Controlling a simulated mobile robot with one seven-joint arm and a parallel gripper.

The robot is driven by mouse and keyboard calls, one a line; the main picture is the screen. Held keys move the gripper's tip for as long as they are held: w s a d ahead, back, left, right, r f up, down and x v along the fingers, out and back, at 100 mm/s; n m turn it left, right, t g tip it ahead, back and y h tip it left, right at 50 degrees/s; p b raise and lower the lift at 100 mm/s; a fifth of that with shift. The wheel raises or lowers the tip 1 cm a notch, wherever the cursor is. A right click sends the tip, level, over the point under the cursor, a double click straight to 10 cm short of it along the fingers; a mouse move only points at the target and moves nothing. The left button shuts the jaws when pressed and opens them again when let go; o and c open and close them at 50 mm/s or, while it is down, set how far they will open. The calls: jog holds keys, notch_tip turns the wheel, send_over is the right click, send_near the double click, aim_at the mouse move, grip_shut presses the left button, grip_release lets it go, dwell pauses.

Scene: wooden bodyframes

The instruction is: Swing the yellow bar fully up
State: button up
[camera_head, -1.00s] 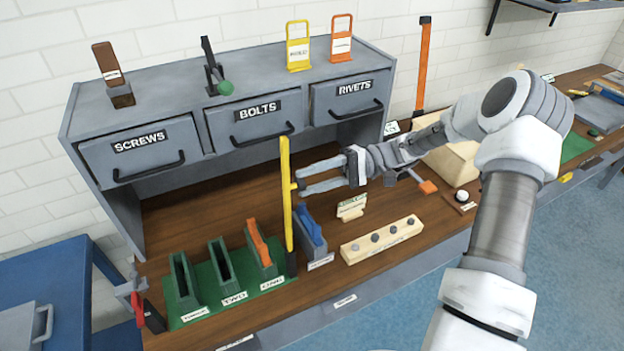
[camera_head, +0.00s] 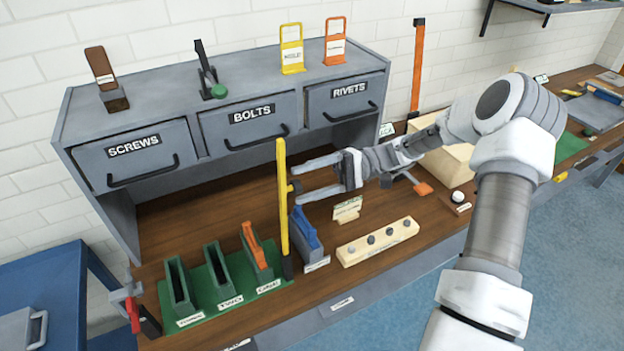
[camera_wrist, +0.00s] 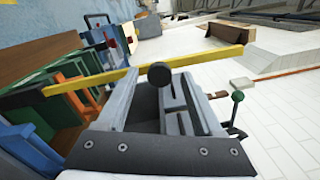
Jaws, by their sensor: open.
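The yellow bar (camera_head: 283,215) stands nearly upright in the head view, its dark lower end (camera_head: 288,268) at the front of the wooden bench. In the wrist view the bar (camera_wrist: 205,57) crosses beyond my fingertips. A dark round knob (camera_wrist: 158,74) sits on the bar's near side; it also shows small in the head view (camera_head: 295,187). My gripper (camera_head: 297,184) is open at the bar's right side. In the wrist view the knob lies between the spread fingers of my gripper (camera_wrist: 157,82), with gaps visible to both sides.
A green rack (camera_head: 217,277) with slots and an orange piece stands left of the bar. A blue piece in a grey holder (camera_head: 310,245) is close on its right. The grey drawer cabinet (camera_head: 70,135) rises behind. A wooden block with pegs (camera_head: 378,241) lies to the right.

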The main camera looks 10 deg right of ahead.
jog(key=b+v, duration=0.2)
jog(key=v, duration=1.5)
jog(key=shift+d+b, duration=0.2)
jog(key=shift+b, duration=0.1)
jog(key=shift+w+f, duration=0.1)
jog(key=shift+f, duration=0.05)
